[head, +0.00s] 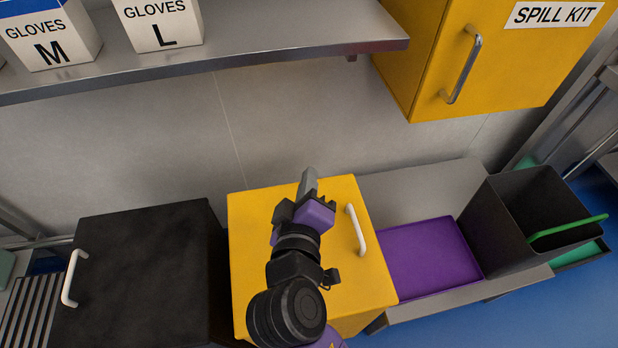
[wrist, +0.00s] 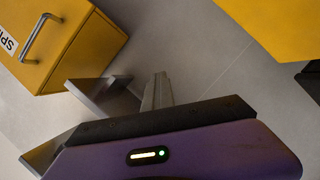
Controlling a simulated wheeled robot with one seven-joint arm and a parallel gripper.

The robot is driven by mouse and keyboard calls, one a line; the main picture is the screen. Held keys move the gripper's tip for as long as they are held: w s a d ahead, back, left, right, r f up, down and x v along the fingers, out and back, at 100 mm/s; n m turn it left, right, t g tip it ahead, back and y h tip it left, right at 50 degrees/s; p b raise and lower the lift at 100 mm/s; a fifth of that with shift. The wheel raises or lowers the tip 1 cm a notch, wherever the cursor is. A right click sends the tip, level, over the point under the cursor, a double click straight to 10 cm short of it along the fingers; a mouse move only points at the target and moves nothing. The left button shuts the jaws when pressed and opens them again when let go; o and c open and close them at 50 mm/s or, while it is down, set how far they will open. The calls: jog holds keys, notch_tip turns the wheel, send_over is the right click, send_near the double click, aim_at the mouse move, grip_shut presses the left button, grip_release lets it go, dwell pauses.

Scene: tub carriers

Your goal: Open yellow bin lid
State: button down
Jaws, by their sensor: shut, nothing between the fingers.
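The yellow bin (head: 350,290) stands on the low bench in the head view, its lid (head: 250,215) shut. A white bar handle (head: 356,229) sits near the lid's right edge. My gripper (head: 309,178) is shut and empty, above the back part of the lid and left of the handle, apart from it. My arm hides the lid's middle. In the wrist view, my shut fingers (wrist: 158,88) point toward the grey wall. A yellow surface (wrist: 285,25) shows at the top right there, probably the bin; the handle does not show in that view.
A black bin (head: 140,270) with a white handle stands left. Above hang a shelf (head: 270,45) with glove boxes and a yellow spill kit cabinet (head: 425,60), also in the wrist view (wrist: 85,55).

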jog(key=c, duration=1.5)
grip_release()
jog(key=shift+o, duration=0.2)
jog(key=b+v, duration=0.1)
jog(key=v, duration=0.6)
jog(key=shift+s, duration=0.4)
jog(key=shift+r, duration=0.1)
